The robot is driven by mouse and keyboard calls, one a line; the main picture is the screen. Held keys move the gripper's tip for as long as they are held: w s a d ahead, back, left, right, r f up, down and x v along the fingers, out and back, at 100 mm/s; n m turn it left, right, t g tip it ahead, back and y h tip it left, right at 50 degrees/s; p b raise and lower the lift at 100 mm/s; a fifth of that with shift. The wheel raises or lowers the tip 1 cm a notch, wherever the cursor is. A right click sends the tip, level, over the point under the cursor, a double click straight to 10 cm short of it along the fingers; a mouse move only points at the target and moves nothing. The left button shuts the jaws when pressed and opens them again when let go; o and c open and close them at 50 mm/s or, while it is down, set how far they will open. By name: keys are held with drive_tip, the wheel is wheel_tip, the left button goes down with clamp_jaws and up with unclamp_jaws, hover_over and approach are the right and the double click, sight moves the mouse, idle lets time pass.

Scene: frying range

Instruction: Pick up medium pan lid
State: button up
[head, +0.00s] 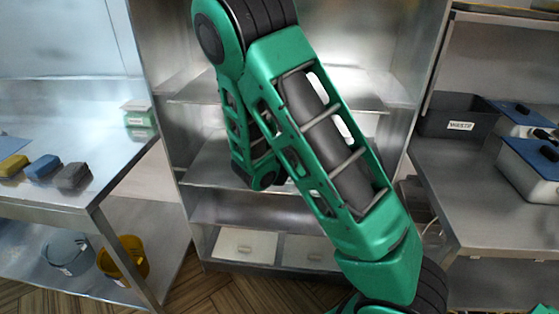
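Two blue lids with dark handles are at the right edge. One lid (519,112) is at the back of the right counter, and the other (541,156) sits on a metal pan (524,173) in front of it. Both are partly cut off by the frame. I cannot tell which, if either, is the medium pan lid. My green arm fills the middle of the view, bent at the top. My gripper does not show, so whether it holds anything cannot be seen.
A dark bin labelled WASTE (458,115) stands on the right steel counter (455,190). The left steel table (75,190) holds yellow, blue and grey blocks (43,167). A grey bucket (68,252) and a yellow bucket (125,258) are below. Steel shelves (205,172) stand behind my arm.

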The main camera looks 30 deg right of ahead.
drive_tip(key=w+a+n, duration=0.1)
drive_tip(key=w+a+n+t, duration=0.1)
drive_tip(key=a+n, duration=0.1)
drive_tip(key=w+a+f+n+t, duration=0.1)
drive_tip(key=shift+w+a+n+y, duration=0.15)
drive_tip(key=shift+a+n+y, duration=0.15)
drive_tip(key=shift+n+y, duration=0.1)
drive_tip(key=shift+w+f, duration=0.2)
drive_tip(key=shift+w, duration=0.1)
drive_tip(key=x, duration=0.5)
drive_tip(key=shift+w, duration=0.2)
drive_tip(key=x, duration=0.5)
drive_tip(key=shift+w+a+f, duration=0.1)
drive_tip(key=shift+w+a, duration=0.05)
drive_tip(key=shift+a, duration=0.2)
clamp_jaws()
